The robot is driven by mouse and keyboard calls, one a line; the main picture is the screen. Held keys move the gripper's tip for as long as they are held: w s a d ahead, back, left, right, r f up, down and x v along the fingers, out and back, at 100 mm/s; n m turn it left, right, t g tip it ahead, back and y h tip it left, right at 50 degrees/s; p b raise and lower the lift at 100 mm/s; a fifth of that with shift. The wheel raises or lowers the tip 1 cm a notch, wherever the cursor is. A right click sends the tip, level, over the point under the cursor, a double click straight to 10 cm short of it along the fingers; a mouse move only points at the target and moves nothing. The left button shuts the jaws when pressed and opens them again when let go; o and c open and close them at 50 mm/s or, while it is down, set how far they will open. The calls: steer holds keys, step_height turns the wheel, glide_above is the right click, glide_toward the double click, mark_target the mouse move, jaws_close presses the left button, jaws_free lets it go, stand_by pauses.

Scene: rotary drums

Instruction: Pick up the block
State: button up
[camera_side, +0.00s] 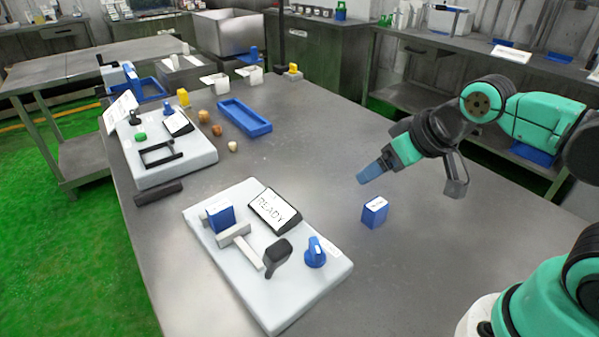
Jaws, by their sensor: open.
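A small blue block (374,213) with a white label on top stands upright on the grey table, right of the near white panel. My gripper (370,178) hangs above the block and is apart from it. Its bluish fingers point down and to the left. They are open and nothing shows between them. The far finger is partly hidden at this angle. Another blue block (221,215) sits on the near white panel, at its left side.
The near white panel (305,292) carries a READY display (273,208), a black-handled lever (275,257) and a blue knob (315,252). A second white panel (200,160) and a blue tray (244,117) stand farther back. The table between the tray and my gripper is clear.

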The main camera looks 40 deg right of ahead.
steer(key=shift+c, duration=0.3)
steer(key=m+g+y, duration=0.6)
steer(key=m+y, duration=0.4)
steer(key=m, duration=0.4)
glide_toward(228, 202)
steer(key=shift+a, duration=0.45)
steer(key=f+m+y, duration=0.1)
steer(key=w+a+f+g+y, duration=0.1)
steer(key=f+m, duration=0.1)
steer(key=shift+w+a+f+m+g+y, duration=0.15)
steer(key=shift+a+f+m+g+y, duration=0.15)
steer(key=shift+a+y, duration=0.1)
steer(key=shift+a+f+m+g+y, duration=0.15)
steer(key=shift+f+m+g+y, duration=0.15)
steer(key=shift+f, duration=0.1)
steer(key=shift+x, duration=2.8)
steer(key=shift+c, duration=0.2)
